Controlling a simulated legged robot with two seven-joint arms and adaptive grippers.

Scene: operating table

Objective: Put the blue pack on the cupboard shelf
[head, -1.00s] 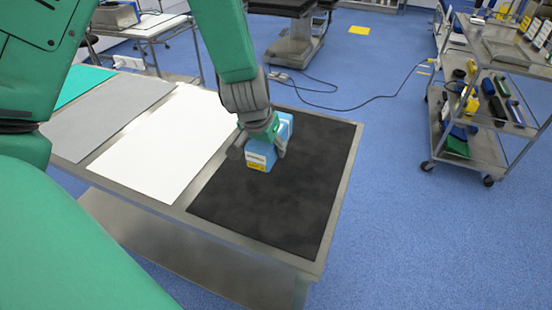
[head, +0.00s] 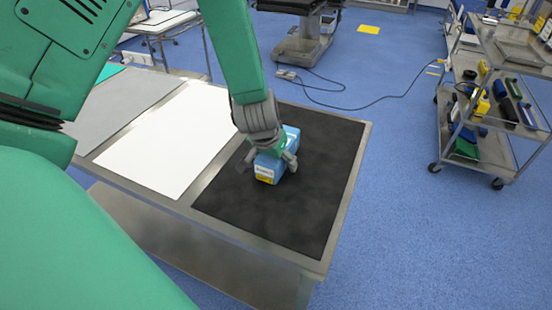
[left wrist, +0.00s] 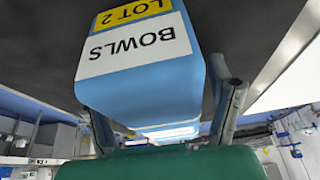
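The blue pack (head: 267,172) is over the black mat (head: 310,205) in the head view. My left gripper (head: 268,163) comes down over it from above, with its fingers around the pack, and appears shut on it. I cannot tell whether the pack touches the mat. In the left wrist view the pack (left wrist: 150,75) fills the upper middle, its "BOWLS LOT 2" label upside down. One finger shows close beside its right edge; the other is partly hidden behind it. My right gripper is in neither view. No cupboard shelf is clearly seen.
The metal table (head: 345,210) also carries a white mat (head: 175,140) and a grey mat (head: 115,105). A trolley (head: 490,150) with several items on its shelves stands at the right. A cable (head: 350,107) lies on the blue floor. Open floor lies between table and trolley.

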